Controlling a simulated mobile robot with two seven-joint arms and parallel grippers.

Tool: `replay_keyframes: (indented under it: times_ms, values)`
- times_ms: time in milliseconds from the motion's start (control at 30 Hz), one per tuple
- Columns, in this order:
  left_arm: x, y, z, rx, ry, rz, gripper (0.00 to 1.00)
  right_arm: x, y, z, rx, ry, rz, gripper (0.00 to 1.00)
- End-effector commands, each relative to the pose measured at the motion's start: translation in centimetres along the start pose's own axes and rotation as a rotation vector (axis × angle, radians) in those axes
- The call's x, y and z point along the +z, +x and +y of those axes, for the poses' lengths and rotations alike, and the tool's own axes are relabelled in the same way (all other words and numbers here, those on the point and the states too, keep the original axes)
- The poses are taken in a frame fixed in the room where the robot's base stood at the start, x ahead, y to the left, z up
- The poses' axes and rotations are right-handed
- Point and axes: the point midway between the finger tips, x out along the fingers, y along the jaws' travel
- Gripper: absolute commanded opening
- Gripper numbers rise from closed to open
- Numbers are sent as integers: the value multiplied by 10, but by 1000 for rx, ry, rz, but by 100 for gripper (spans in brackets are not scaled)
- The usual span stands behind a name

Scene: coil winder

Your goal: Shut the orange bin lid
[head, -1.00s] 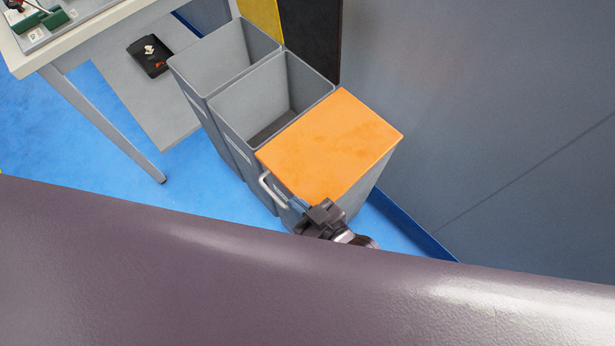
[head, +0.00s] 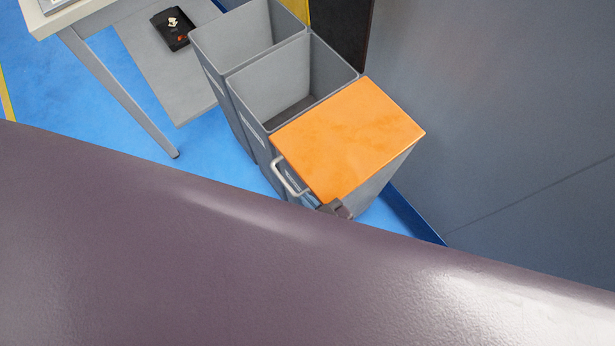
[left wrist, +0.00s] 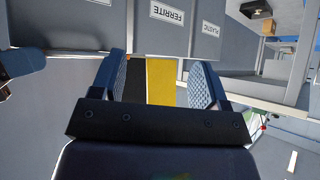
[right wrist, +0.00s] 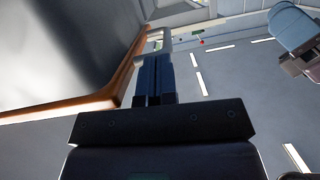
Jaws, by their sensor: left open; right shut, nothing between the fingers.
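The orange lid (head: 347,135) covers the top of the nearest grey bin (head: 385,182) in the head view. It looks about level with the neighbouring rims; I cannot tell whether a small gap remains under it. A pale handle (head: 284,178) sits at its left front edge. My right gripper (head: 338,209) is shut and empty by the lid's front edge, mostly hidden by my own arm. In the right wrist view its closed fingers (right wrist: 153,70) are beside the lid's orange edge (right wrist: 115,88). My left gripper (left wrist: 158,75) is open and empty, facing the bins' labelled fronts.
Two open grey bins (head: 291,92) stand in a row beside the lidded one. A table (head: 80,14) with a slanting leg is at the upper left. A grey wall (head: 500,110) closes off the right side. Blue floor (head: 105,110) is free at the left.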

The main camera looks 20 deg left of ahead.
Motion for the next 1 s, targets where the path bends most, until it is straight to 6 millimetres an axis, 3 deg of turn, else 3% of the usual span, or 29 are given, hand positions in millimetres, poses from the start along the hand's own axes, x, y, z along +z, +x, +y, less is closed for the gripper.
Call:
replay_keyframes:
  times_ms: [167,700,1000]
  values:
    - [-12,-5,-1,-3,-1,22,68,-25,-6,0,3,-6,8,0]
    - [-41,-24,-2,-12,-15,67,68,-132,-33,-9,4,-9,18,0]
    - [-44,-34,-3,-17,-23,66,68,-180,-47,-13,3,-8,17,0]
